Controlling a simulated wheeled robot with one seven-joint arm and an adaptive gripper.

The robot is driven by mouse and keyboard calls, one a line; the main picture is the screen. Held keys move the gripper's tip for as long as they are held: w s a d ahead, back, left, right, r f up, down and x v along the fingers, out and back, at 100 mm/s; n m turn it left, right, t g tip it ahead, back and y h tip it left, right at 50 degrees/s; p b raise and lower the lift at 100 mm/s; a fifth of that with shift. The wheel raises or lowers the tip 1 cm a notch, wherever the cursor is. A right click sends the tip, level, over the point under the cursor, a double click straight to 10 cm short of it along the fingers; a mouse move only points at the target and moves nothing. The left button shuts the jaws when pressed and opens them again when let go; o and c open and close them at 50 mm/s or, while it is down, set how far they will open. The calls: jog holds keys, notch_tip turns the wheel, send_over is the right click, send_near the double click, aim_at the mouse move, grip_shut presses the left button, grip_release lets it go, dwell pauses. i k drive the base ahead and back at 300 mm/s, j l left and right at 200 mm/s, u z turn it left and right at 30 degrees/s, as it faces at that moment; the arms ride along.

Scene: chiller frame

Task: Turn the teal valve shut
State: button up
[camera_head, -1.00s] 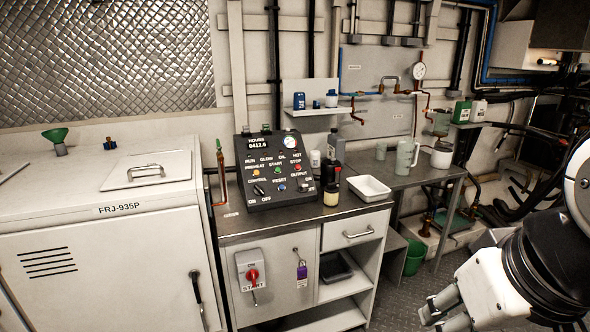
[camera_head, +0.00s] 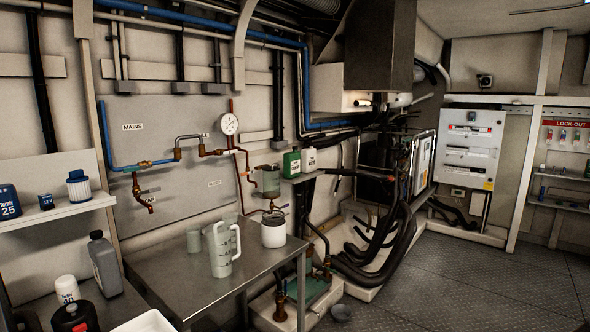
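Brass fittings (camera_head: 145,164) join a blue pipe (camera_head: 105,135) to copper piping on the wall panel. Below them a copper tap (camera_head: 138,187) labelled TAP points down and seems to have a small bluish lever, too small to read its position. Another small brass valve with a bluish handle (camera_head: 283,207) sits above the white pot at the bench's back edge. My gripper is out of view.
A metal bench (camera_head: 185,270) holds a measuring jug (camera_head: 223,250) and a white pot (camera_head: 273,231). A pressure gauge (camera_head: 229,124) is on the wall. Thick black hoses (camera_head: 385,255) lie right of the bench. The floor (camera_head: 480,295) at right is clear.

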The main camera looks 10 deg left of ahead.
aim_at(142, 167)
jog(key=i+l, duration=0.1)
jog(key=i, duration=0.5)
jog(key=i+l, duration=0.1)
jog(key=i, duration=0.45)
jog(key=i+u, duration=0.3)
jog(key=u, duration=0.15)
jog(key=i+l+u, duration=0.2)
jog(key=u, duration=0.25)
jog(key=i+l+u, duration=0.25)
jog(key=u, duration=0.2)
jog(key=i+l+u, duration=0.3)
jog(key=u, duration=0.15)
jog(key=i+l+u, duration=0.25)
jog(key=l+u, duration=0.2)
jog(key=i+l+u, duration=0.1)
jog(key=l+u, duration=0.15)
jog(key=l, duration=0.05)
